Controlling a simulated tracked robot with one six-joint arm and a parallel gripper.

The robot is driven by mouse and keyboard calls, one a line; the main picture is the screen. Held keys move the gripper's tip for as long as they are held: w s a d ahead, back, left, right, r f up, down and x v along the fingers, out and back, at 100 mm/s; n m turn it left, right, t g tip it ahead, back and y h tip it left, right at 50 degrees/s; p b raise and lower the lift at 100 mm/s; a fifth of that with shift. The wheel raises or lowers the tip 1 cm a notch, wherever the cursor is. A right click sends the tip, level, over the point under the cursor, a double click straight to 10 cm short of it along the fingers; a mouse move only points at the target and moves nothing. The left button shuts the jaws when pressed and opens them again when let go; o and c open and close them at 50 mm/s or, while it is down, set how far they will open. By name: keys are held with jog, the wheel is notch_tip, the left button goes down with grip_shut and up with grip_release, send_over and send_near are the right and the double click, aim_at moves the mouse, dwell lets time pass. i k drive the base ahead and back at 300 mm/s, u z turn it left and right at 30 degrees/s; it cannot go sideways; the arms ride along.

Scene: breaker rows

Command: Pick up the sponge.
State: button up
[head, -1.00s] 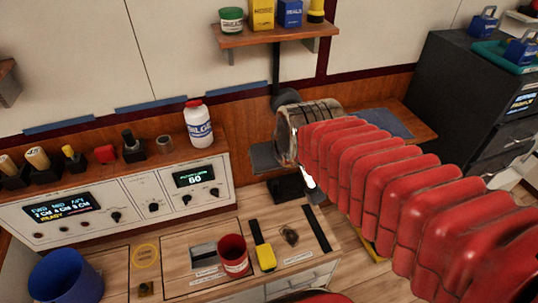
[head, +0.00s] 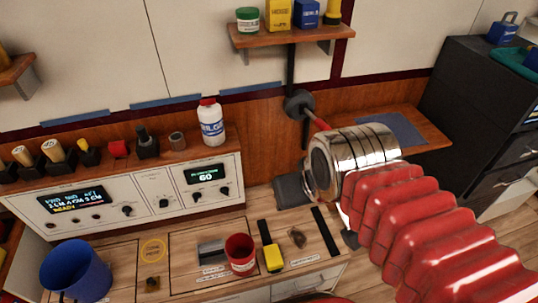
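I cannot tell for sure which thing is the sponge. A small yellow block (head: 273,258) lies on the wooden counter at the lower end of a black strip, right of a red cup. A small brown lump (head: 298,238) lies just right of it. My gripper (head: 292,193) is above the back of the counter, beyond the block and apart from it. Its dark finger parts show beside the shiny metal wrist, but the wrist hides much of them. I see nothing held, and the gap between the fingers is not clear.
The red cup (head: 240,254) and a grey block (head: 212,251) stand close left of the yellow block. A blue bucket (head: 75,272) is at the lower left. A white bottle (head: 210,122) stands on the control panel's ledge. A shelf (head: 290,36) hangs above.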

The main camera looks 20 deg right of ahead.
aim_at(271, 254)
jog(key=z, duration=0.5)
jog(key=k, duration=1.55)
jog(key=u, duration=0.5)
